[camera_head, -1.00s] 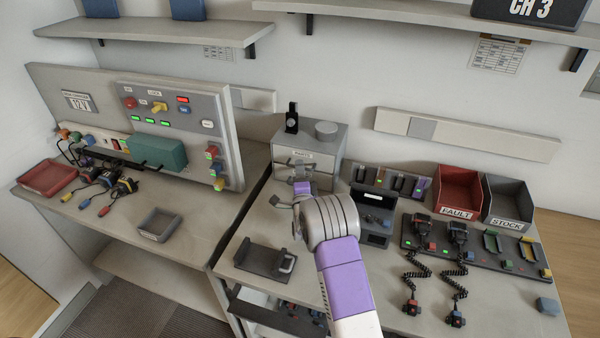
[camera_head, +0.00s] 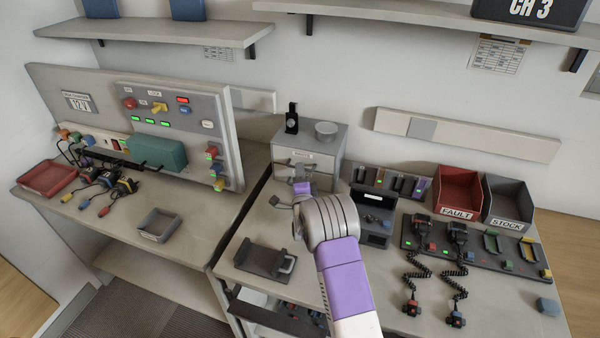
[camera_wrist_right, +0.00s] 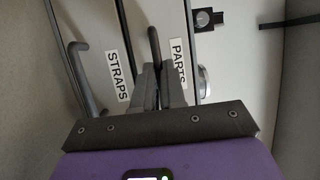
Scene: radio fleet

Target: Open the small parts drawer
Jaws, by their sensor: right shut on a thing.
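The small grey drawer cabinet (camera_head: 327,160) stands at the back of the right bench. In the right wrist view its fronts show sideways, with a STRAPS label (camera_wrist_right: 118,75) and a PARTS label (camera_wrist_right: 179,62). My right gripper (camera_head: 300,180) is at the cabinet's front. In the right wrist view my right gripper (camera_wrist_right: 160,85) is shut on the dark bar handle (camera_wrist_right: 154,45) of the PARTS drawer. The STRAPS drawer's handle (camera_wrist_right: 78,70) is free beside it. Whether the PARTS drawer stands slightly out is hard to tell. My left gripper is not in view.
A black upright item (camera_head: 291,120) and a round tin (camera_head: 326,130) stand on the cabinet. A black stand (camera_head: 374,205) is close on its right, and a dark cradle (camera_head: 265,260) lies in front. Red (camera_head: 458,190) and grey (camera_head: 507,200) bins stand at the right.

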